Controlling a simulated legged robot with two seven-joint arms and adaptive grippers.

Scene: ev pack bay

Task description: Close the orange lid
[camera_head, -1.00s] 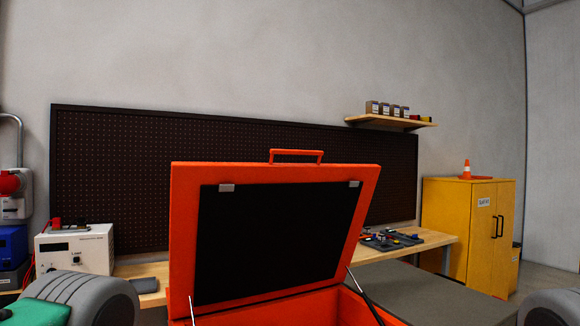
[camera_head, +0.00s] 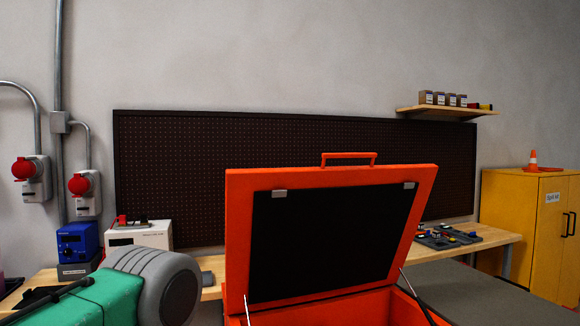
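The orange lid (camera_head: 232,215) stands raised and open in the middle of the head view, its black inner panel (camera_head: 320,240) facing me. A handle (camera_head: 349,156) sits on its top edge. Two struts run from the lid down to the orange box (camera_head: 380,308), whose rim shows only in part at the bottom edge. Grey rounded and green parts of my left arm show at the lower left, left of the lid and apart from it in the picture. Neither gripper is in view.
A wooden bench (camera_head: 432,250) runs behind the lid along the pegboard (camera_head: 180,150). It carries a white power unit (camera_head: 140,235), a blue device (camera_head: 77,240) and a dark tray of parts (camera_head: 448,237). A yellow cabinet (camera_head: 525,225) with a cone (camera_head: 532,160) stands at right.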

